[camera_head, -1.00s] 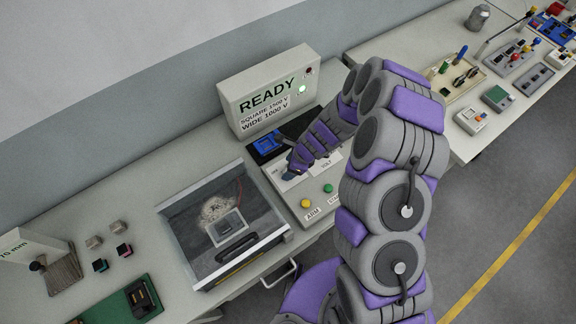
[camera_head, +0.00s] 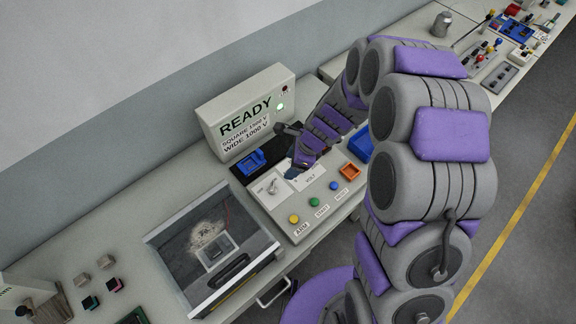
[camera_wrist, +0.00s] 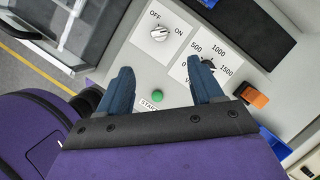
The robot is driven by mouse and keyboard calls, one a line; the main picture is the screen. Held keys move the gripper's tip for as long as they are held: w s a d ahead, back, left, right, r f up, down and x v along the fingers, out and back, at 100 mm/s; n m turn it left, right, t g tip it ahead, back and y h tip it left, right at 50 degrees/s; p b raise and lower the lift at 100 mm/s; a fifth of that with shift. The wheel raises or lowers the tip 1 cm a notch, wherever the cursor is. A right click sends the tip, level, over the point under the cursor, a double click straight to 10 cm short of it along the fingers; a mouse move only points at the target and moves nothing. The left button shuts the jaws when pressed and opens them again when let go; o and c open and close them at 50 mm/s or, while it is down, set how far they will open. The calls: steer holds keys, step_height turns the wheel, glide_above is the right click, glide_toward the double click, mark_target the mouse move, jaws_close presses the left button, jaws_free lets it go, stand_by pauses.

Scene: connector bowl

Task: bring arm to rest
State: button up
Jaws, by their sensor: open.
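My arm, grey with purple covers, reaches over the bench in the head view. My gripper (camera_wrist: 163,92) is open and empty in the wrist view, its two blue fingers apart over the control panel (camera_wrist: 150,72). Between and beyond the fingers show an off/on knob (camera_wrist: 160,33), a voltage dial (camera_wrist: 207,64) partly behind the right finger, and a green start button (camera_wrist: 158,96). In the head view the gripper (camera_head: 296,172) is just above the same panel, its tips partly hidden. I cannot tell from these views whether it touches the panel.
A white box reading READY (camera_head: 245,118) with a lit green lamp stands behind the panel. A clear-lidded test chamber (camera_head: 213,248) is left of it. Small blocks (camera_head: 106,262) sit at the left.

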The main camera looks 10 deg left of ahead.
steer(key=shift+d+r, duration=0.1)
steer(key=shift+r, duration=0.1)
stand_by(0.5)
steer(key=s+d+r+n+b, duration=0.6)
steer(key=s+d+r+n, duration=0.15)
steer(key=s+n, duration=0.2)
steer(key=s+d+r+n+h+b, duration=0.1)
steer(key=s+d+n+h+b, duration=0.1)
steer(key=s+d, duration=0.4)
steer(key=s+d+n+g+h+b, duration=0.1)
steer(key=s+d+n+b, duration=0.3)
steer(key=s, duration=0.7)
steer(key=shift+s+d+r+n+h, duration=0.4)
steer(key=shift+d+n+h, duration=0.4)
steer(key=shift+d, duration=0.4)
steer(key=shift+c, duration=0.2)
